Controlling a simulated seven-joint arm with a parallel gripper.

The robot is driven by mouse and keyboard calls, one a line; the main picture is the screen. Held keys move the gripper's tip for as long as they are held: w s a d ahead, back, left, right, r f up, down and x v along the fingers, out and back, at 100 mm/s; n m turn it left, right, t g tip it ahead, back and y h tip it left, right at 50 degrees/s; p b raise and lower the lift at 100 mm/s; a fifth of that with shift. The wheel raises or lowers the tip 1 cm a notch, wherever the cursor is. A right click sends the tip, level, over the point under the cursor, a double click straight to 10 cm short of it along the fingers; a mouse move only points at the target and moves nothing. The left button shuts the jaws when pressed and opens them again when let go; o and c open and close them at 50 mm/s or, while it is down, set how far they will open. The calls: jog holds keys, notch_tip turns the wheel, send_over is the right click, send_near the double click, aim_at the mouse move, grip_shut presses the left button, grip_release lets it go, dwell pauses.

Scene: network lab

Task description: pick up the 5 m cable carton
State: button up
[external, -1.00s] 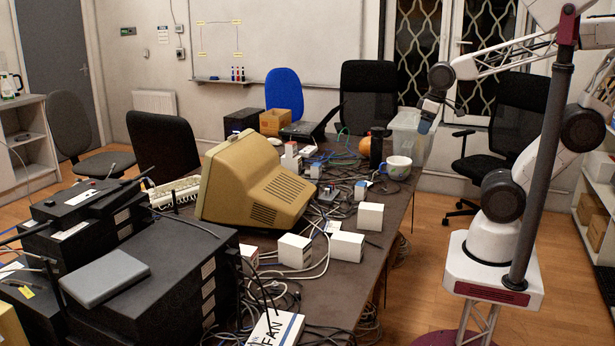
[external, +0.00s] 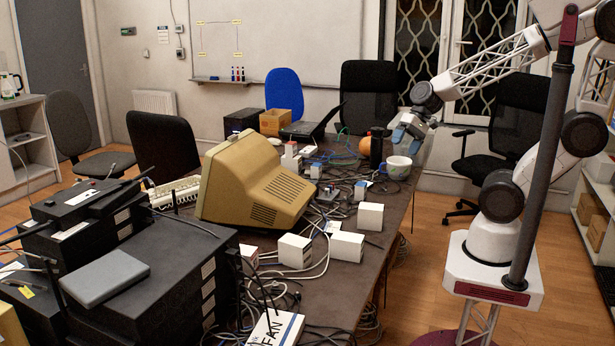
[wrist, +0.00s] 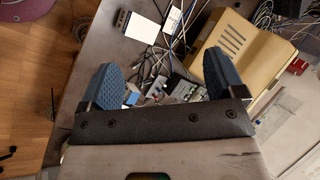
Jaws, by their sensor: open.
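Several small white cartons stand on the dark table, and no label is readable, so I cannot tell which one is the 5 m cable carton. In the external view there are white cartons at the near side (external: 294,251), beside it (external: 346,246) and further back (external: 370,217). A small blue-topped carton (external: 361,190) stands behind them. My gripper (external: 402,135) is open and empty above the far right part of the table. In the wrist view its blue fingers (wrist: 160,80) are apart, with a white carton (wrist: 137,27) beyond them and a blue-topped box (wrist: 131,95) between them.
Loose cables (external: 325,205) run among the cartons. A beige monitor (external: 255,185) stands left of them. A white mug (external: 398,167), a dark cylinder (external: 376,150) and an orange ball (external: 366,145) are near the gripper. Black boxes (external: 170,275) are stacked at the near left.

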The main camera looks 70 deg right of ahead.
jog(key=w+f+m+t+y, duration=0.2)
jog(key=w+f+m+t, duration=0.15)
jog(key=w+m, duration=0.3)
jog(key=m+t+h, duration=0.7)
jog(key=m+h, duration=0.1)
jog(key=m, duration=1.4)
send_near(365, 184)
jog(key=x, duration=0.4)
jog(key=shift+a+r, duration=0.1)
jog(key=shift+w, duration=0.1)
jog(key=shift+x, duration=1.2)
jog(key=shift+w+a, duration=0.1)
